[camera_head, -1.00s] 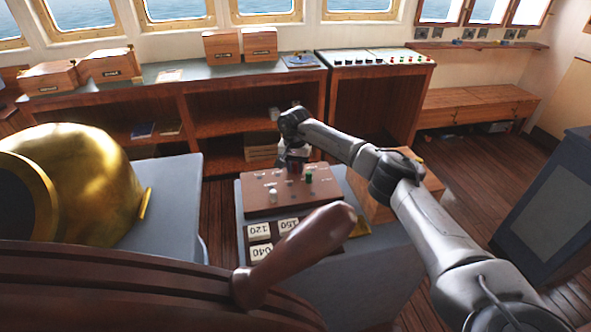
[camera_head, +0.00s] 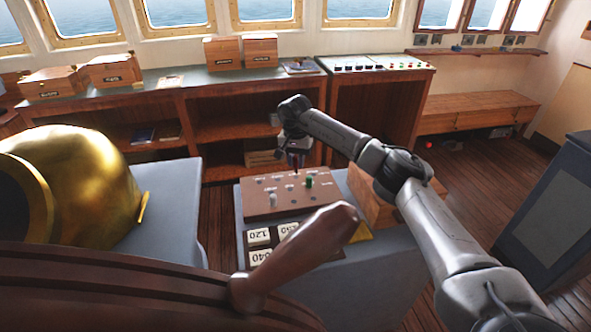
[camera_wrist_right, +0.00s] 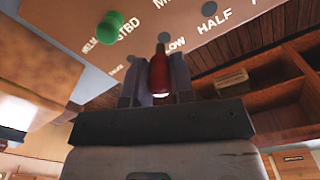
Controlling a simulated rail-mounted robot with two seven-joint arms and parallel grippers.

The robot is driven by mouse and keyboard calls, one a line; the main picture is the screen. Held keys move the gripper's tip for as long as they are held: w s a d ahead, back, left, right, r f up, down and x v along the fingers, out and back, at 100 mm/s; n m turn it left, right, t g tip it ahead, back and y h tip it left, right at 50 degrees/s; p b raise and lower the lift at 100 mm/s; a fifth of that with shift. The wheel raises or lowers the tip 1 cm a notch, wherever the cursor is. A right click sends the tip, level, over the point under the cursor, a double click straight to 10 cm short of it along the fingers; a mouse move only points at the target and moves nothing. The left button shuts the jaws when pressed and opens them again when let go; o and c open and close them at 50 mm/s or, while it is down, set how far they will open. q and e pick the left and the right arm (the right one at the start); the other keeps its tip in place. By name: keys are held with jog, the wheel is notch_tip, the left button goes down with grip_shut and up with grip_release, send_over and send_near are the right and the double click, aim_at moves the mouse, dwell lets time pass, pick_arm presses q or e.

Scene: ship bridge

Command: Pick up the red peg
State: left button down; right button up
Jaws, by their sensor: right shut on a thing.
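The red peg (camera_wrist_right: 159,74) is between the two fingers of my right gripper (camera_wrist_right: 156,85) in the right wrist view. In the head view my right gripper (camera_head: 296,160) is just above the far part of the brown peg board (camera_head: 258,201), shut on the peg. The peg appears clear of the board. A green peg (camera_head: 309,182) stands in the board to the right, and it also shows in the right wrist view (camera_wrist_right: 110,27). My left gripper is not in view.
Number tiles (camera_head: 259,237) lie in a dark tray in front of the board. A reddish-brown handle (camera_head: 300,250) crosses the foreground. A large brass dome (camera_head: 85,185) stands on the left, and a wooden box (camera_head: 375,200) is right of the board.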

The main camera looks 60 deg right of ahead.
jog(key=s+a+r+p, duration=0.5)
jog(key=s+a+r, duration=0.3)
jog(key=s+r, duration=0.1)
jog(key=w+d+f+p, duration=0.2)
jog(key=d+p, duration=0.1)
jog(key=d, duration=0.3)
jog(key=w+d+f+p, duration=0.3)
jog(key=d, duration=0.3)
jog(key=shift+d+f, duration=0.3)
jog(key=shift+d, duration=0.05)
jog(key=shift+w+f+b, duration=0.1)
jog(key=shift+f+b, duration=1)
jog(key=shift+f, duration=0.45)
jog(key=shift+f+b, duration=0.55)
jog(key=shift+f, duration=0.4)
